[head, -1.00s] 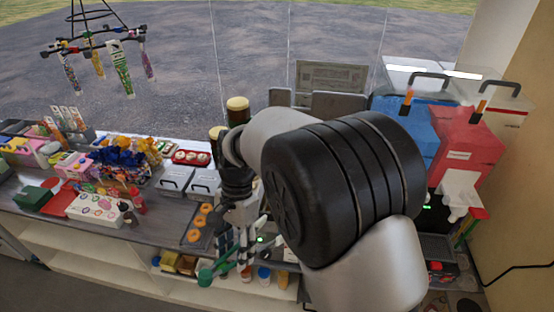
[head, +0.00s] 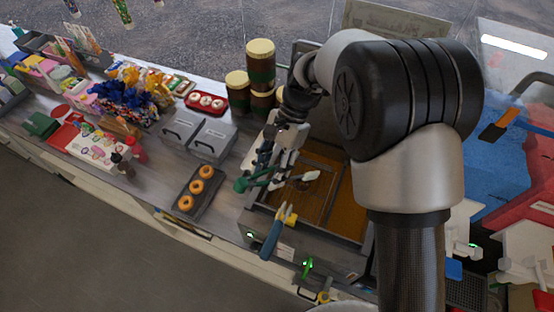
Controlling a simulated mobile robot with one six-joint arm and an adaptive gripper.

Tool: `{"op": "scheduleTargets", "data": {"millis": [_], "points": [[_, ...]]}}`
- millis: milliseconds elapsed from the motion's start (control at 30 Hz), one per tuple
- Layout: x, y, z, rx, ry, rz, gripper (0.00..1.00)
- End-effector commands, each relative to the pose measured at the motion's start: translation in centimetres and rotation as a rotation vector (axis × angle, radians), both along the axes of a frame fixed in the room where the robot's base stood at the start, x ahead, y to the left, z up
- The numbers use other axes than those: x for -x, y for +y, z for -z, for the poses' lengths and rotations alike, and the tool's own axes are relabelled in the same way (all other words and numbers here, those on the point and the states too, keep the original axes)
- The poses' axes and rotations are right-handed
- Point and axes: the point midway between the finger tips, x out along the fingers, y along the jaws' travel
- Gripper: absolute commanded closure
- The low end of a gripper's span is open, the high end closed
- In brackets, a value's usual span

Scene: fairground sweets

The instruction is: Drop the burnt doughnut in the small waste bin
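My gripper (head: 272,168) hangs over the left edge of the fryer (head: 345,206), partly merged with grey and white parts behind it. Whether its fingers are apart is too small to tell. A green-handled tool (head: 243,184) shows just below the fingers. Whether the gripper touches it is unclear. A small dark patch with a pale tip beside it lies over the brown oil; I cannot tell whether it is the burnt doughnut. Several golden ring doughnuts (head: 195,188) lie in a dark tray (head: 212,193) left of the fryer. I cannot make out the small waste bin.
A blue-and-yellow tool (head: 272,235) lies at the fryer's front edge. Grey lidded boxes (head: 212,139) and tall jars (head: 260,65) stand behind. Sweets crowd the counter's left. Blue (head: 490,150) and red dispensers (head: 525,215) stand right. Open floor lies in front.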

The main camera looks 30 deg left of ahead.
Motion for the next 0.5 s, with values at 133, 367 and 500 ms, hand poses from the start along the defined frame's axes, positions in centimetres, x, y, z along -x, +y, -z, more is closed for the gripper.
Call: {"op": "scheduleTargets", "data": {"millis": [133,367,500], "points": [[0.0,0.0,1.2,0.0,0.0,0.0,0.62],[0.0,0.0,4.1,0.001,0.0,0.0,0.62],[0.0,0.0,6.1,0.001,0.001,0.0,0.62]]}}
